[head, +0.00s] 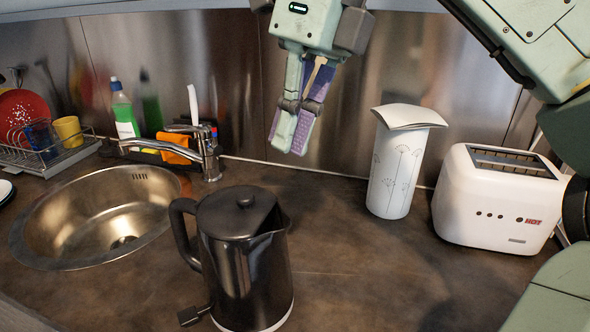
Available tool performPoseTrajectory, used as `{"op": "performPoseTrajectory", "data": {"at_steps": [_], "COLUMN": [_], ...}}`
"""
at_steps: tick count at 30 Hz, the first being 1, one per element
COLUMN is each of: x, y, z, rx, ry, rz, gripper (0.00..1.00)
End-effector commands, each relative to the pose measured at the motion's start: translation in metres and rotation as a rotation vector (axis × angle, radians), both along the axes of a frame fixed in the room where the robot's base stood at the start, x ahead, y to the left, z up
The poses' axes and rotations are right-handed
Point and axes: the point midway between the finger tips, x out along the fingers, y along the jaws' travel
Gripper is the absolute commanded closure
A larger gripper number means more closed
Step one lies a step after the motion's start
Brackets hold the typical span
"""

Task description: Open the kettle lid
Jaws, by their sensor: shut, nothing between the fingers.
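A dark metallic kettle (256,277) stands upright on the counter in the lower middle of the head view. Its handle (183,232) is on the left and its spout points right. My gripper (290,148) hangs above and behind the kettle, right of the lid in the picture. Its fingers point down, are shut and hold nothing. They are apart from the kettle.
A steel sink (95,222) with a faucet (204,150) lies left. A dish rack (50,160) with cups stands at far left, near a green bottle (124,112). A white patterned canister (393,175) and a white toaster (490,205) stand right. Counter between kettle and toaster is clear.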

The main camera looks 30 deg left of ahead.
Motion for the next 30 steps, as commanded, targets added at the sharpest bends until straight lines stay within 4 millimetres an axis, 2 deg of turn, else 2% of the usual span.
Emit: {"op": "performPoseTrajectory", "data": {"at_steps": [5,15,18,23,30], "x": [-0.004,-0.019,-0.021,-0.023,-0.024], "y": [0.003,0.014,0.016,0.017,0.018], "z": [-0.019,-0.074,-0.084,-0.094,-0.095], "rx": [0.001,0.003,0.001,0.0,0.0], "ry": [0.003,0.002,0.002,0.0,0.0], "rz": [0.007,0.006,0.002,0.0,0.001], "gripper": [1.0,1.0,1.0,1.0,1.0]}}
